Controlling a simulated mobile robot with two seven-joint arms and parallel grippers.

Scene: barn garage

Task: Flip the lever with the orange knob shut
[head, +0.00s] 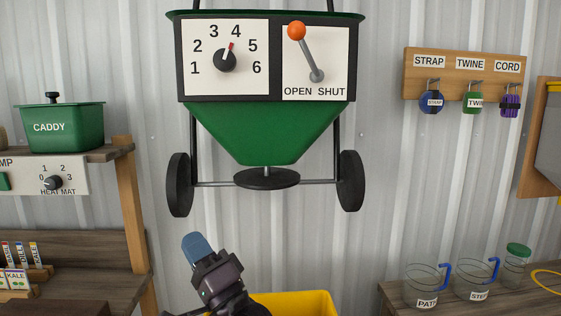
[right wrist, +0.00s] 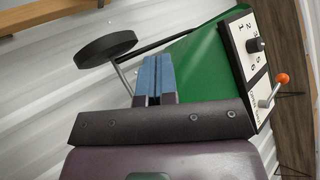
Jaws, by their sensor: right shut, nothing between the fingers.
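The lever (head: 306,54) with the orange knob (head: 297,31) is on the white OPEN/SHUT plate (head: 334,62) of the green spreader. It leans up and left from its pivot, toward the OPEN side. The knob also shows at the right of the right wrist view (right wrist: 282,79). My right gripper (head: 196,246) has blue fingers pressed together, with nothing between them. In the head view it is well below and left of the lever. In the right wrist view its fingertips (right wrist: 152,58) point past the hopper, away from the knob. My left gripper is not in view.
A numbered dial (head: 224,61) sits left of the lever. The spreader's wheels (head: 180,185) hang below the hopper (head: 266,132). A shelf with a green caddy (head: 62,129) is at left. A hook board (head: 466,66) and jugs (head: 427,285) are at right. A yellow bin (head: 300,303) is below.

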